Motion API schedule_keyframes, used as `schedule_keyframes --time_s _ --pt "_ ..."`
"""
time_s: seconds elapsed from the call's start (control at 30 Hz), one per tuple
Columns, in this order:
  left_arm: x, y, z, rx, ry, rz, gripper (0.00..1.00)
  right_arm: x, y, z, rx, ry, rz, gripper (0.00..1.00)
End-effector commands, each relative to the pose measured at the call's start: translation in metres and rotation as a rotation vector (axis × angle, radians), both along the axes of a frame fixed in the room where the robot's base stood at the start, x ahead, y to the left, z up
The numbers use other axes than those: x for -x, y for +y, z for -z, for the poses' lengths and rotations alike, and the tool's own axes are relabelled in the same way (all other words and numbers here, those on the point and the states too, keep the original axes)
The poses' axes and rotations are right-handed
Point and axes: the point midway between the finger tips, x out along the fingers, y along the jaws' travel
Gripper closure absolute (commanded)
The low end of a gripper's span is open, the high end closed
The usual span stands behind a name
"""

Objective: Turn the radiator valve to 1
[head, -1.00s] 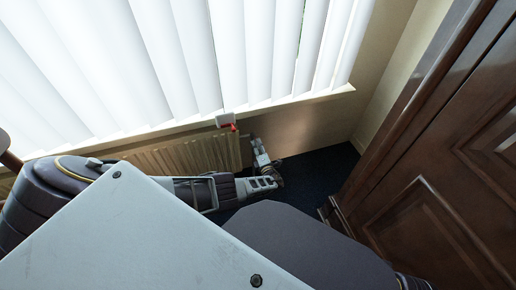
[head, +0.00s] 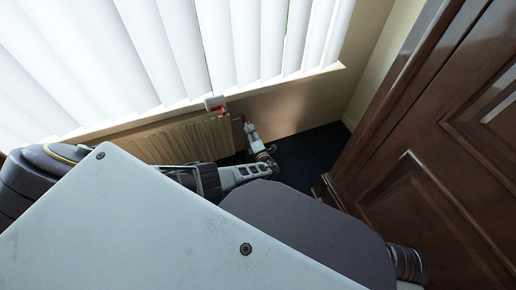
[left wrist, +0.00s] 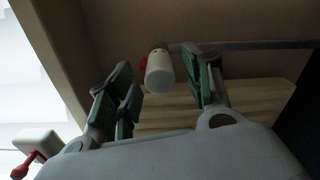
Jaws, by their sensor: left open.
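The radiator valve's white, rounded head (left wrist: 159,72) shows in the left wrist view, with a red part at its left side and a pipe running off to the right. My left gripper (left wrist: 165,92) is open, its green-padded fingers on either side of the valve head in the picture. The head appears nearer the right finger; I cannot tell whether they touch. In the head view my left gripper (head: 258,148) is small, beyond the right end of the radiator (head: 180,140), and I cannot make out the valve clearly there. My right gripper is not in view.
A white box with a red handle (head: 216,104) sits at the window sill above the radiator; it also shows at lower left in the left wrist view (left wrist: 38,145). White blinds (head: 190,45) hang above. A dark wooden cabinet (head: 430,150) stands at right, with bare floor (head: 308,150) between.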

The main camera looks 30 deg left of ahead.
Motion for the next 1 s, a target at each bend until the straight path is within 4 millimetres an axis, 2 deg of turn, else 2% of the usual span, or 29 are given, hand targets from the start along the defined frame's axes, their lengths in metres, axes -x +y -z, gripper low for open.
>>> schedule_keyframes --time_s 0.43,0.8,1.0 --pt "0.024 -0.026 0.000 0.001 0.001 0.000 0.50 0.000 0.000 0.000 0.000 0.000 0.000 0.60" --pt "0.052 -0.060 0.000 0.002 0.000 -0.001 0.50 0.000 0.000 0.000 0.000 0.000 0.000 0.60" --pt "0.060 -0.070 -0.001 0.001 0.001 0.000 0.50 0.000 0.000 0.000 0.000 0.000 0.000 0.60"
